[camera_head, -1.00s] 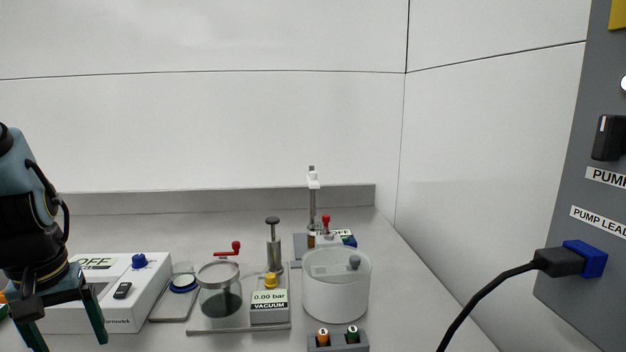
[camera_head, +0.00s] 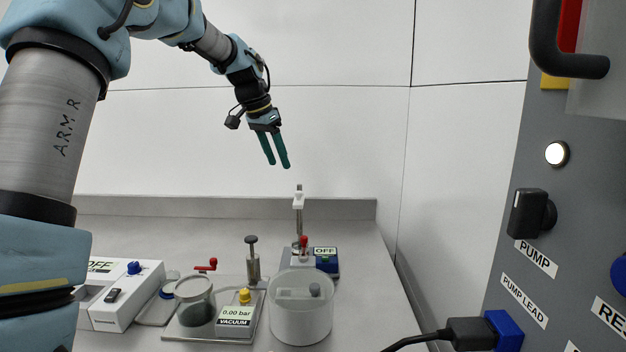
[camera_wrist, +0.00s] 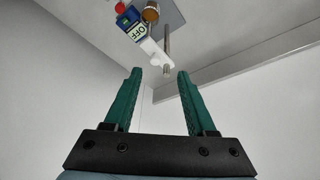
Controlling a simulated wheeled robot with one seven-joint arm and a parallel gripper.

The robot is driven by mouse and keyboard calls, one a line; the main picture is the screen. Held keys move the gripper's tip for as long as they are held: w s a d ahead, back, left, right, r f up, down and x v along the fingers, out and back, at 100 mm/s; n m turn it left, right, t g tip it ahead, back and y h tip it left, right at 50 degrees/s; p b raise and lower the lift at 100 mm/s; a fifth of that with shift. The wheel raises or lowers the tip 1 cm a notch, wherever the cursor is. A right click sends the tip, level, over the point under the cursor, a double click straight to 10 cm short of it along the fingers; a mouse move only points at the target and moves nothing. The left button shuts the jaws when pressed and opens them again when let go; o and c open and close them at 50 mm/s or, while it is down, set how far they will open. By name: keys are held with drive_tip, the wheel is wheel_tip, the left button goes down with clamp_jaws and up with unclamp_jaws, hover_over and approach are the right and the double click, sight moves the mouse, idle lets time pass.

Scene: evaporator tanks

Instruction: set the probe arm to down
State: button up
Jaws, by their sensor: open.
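The probe arm (camera_head: 298,201) is a small white piece near the top of a thin metal post at the back of the bench. In the wrist view the white probe arm (camera_wrist: 154,52) shows beyond my fingertips, beside its grey post (camera_wrist: 167,42). Its stand has a display reading OFF (camera_head: 325,251), a red knob (camera_head: 303,241) and a blue part. My gripper (camera_head: 279,165) is open and empty, fingers pointing down, above the post and a little to its left in the picture. In the wrist view my gripper (camera_wrist: 160,75) has nothing between its fingers.
A white round tank (camera_head: 301,318) stands in front of the stand. Left of it are a glass jar (camera_head: 195,303), a VACUUM gauge box (camera_head: 235,318) and a white OFF device (camera_head: 135,295). A grey panel (camera_head: 515,200) with a plugged cable stands right. Air above the bench is clear.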

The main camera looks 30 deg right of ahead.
sight(298, 192)
drive_tip(key=p+x, duration=0.1)
drive_tip(key=x, duration=0.2)
drive_tip(key=d+p+x, duration=0.1)
drive_tip(key=x, duration=0.3)
drive_tip(key=d+p+x, duration=0.1)
drive_tip(key=x, duration=0.2)
drive_tip(key=shift+s+r, duration=0.1)
drive_tip(key=shift+r, duration=0.05)
clamp_jaws()
idle(1.3)
